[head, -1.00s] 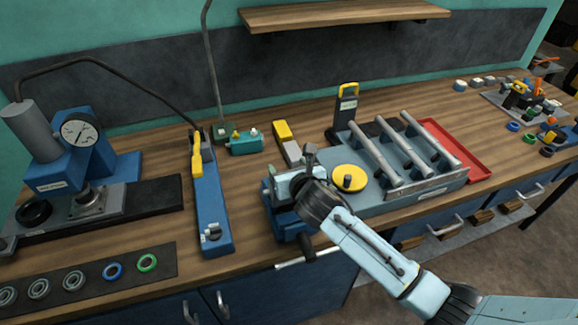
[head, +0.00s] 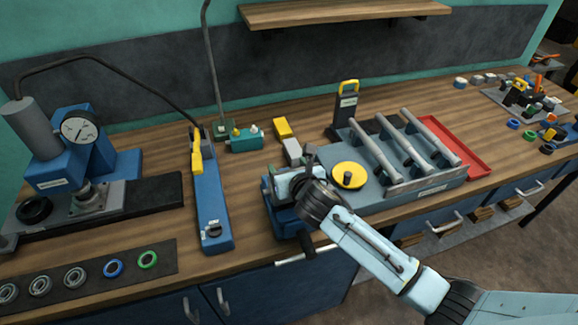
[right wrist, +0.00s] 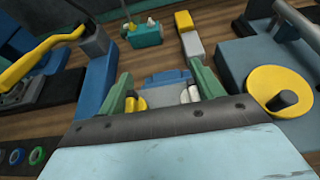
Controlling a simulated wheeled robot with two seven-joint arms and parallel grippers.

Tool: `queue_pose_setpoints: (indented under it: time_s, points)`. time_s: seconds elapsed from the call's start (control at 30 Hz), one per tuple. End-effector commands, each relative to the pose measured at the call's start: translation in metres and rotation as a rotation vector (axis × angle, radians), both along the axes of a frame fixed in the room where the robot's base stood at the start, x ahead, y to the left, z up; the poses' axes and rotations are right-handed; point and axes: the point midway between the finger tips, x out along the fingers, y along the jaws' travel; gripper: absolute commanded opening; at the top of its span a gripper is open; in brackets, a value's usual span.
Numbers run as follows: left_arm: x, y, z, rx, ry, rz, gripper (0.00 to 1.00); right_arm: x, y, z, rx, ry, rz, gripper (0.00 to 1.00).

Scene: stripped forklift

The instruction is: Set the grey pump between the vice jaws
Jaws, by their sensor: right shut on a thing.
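My right gripper (head: 284,181) is over the blue vice (head: 284,222) at the bench's front edge, pointing down. In the right wrist view its two green fingers (right wrist: 163,88) stand apart with a thing between them. Only a yellow piece (right wrist: 137,103) and a white piece (right wrist: 191,94) of what seems to be the grey pump show there; its body is mostly hidden by the gripper. A blue-grey surface, perhaps the vice, shows between the fingers. I cannot tell whether the pump touches the jaws. My left gripper is out of view.
A teal pump (head: 245,140) with yellow and white caps stands farther back. A blue tool with a yellow lever (head: 212,205) is left of the vice. A grey fixture with a yellow disc (head: 349,176) is close on the right. A yellow-and-grey block (head: 287,138) lies behind.

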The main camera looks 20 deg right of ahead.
Motion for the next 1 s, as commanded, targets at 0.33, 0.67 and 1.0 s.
queue_pose_setpoints:
  time_s: [0.33,0.67,1.0]
  points:
    - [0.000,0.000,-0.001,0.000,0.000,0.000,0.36,0.001,0.001,0.000,0.002,-0.008,0.001,0.10]
    - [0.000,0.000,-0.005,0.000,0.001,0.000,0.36,0.001,0.001,-0.008,0.002,-0.008,0.002,0.10]
    - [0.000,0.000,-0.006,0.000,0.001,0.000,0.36,0.001,0.001,-0.012,0.001,-0.008,0.002,0.10]
